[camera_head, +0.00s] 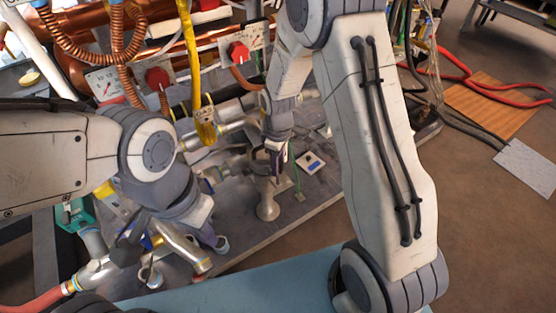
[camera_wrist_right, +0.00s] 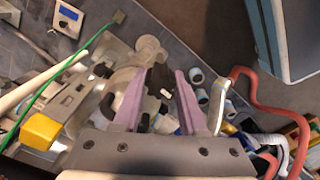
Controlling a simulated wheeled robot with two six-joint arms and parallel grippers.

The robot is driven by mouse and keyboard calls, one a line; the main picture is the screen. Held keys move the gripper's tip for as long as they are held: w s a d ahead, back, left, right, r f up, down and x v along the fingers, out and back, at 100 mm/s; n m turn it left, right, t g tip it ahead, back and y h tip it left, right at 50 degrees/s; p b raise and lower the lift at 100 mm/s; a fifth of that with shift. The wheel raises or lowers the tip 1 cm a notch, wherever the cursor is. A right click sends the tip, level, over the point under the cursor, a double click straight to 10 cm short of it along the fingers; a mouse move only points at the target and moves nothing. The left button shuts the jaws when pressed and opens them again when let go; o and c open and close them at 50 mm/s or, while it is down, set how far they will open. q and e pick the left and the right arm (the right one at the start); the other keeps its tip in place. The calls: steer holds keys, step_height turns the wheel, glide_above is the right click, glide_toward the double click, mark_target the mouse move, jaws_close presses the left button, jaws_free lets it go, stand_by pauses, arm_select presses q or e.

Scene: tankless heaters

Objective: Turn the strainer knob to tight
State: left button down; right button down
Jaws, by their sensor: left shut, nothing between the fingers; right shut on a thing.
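The strainer (camera_head: 267,205) is a pale metal fitting with a rounded lower end, low on the pipework at the middle of the head view. In the right wrist view its pale metal body and round end (camera_wrist_right: 150,47) show just beyond the fingers. My right gripper (camera_head: 279,160) is at the strainer's upper part. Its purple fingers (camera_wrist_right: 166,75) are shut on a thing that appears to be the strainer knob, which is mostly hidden. I cannot read the knob's setting. My left gripper (camera_head: 128,238) is shut and empty, pointing down near metal pipes at the lower left.
Red valve knobs with dial plates (camera_head: 157,78) (camera_head: 238,52), copper pipes and a yellow hose (camera_head: 190,60) stand behind. A small white plate with a blue mark (camera_head: 310,162) lies right of the strainer. Red hoses (camera_head: 460,72) run across the floor at the right.

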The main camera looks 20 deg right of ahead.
steer(key=m+p, duration=0.3)
steer(key=shift+r, duration=0.25)
steer(key=m+p, duration=0.3)
steer(key=m, duration=0.2)
steer(key=shift+p, duration=0.4)
steer(key=m+p, duration=0.2)
steer(key=m, duration=0.2)
steer(key=shift+s+f+p, duration=0.1)
steer(key=shift+p, duration=0.3)
steer(key=shift+f+m+p, duration=0.1)
steer(key=shift+m+p, duration=0.7)
steer(key=shift+m, duration=1.3)
steer(key=shift+c, duration=2.2)
jaws_free()
